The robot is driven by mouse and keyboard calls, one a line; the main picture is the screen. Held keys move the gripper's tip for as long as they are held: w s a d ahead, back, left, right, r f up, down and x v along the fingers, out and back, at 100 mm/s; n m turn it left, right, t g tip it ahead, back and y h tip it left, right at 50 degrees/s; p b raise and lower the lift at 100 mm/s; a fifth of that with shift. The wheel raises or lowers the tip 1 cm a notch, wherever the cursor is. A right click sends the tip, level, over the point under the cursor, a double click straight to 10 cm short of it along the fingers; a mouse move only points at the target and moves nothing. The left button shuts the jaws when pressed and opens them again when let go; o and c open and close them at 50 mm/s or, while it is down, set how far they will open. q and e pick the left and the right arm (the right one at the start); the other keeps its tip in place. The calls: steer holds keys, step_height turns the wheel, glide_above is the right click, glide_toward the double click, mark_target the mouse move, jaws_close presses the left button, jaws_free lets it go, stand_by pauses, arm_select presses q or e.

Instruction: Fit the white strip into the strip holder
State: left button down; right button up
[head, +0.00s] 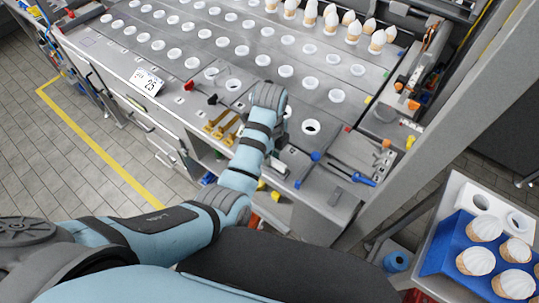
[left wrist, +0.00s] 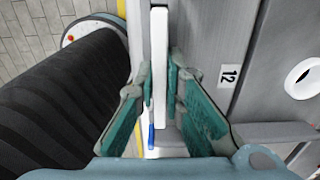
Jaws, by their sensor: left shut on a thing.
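The white strip (left wrist: 159,50) is long and narrow in the left wrist view. It runs lengthwise up the picture between the fingertips of my left gripper (left wrist: 160,82). The gripper is shut on it, with one green finger on each side. In the head view my left arm reaches over the front part of the grey worktop, and its wrist hides the fingertips. I cannot pick out the strip holder with certainty in either view. My right gripper is not in view.
The worktop (head: 205,62) has rows of white round holders; several cones stand at its back. Brass-coloured parts (head: 222,124) lie left of my forearm, blue-handled tools (head: 350,177) to the right. A blue tray (head: 446,252) with white-topped cones is at lower right.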

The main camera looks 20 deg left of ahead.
arm_select(q)
steer(key=shift+f, duration=0.5)
steer(key=c, duration=1.6)
jaws_free()
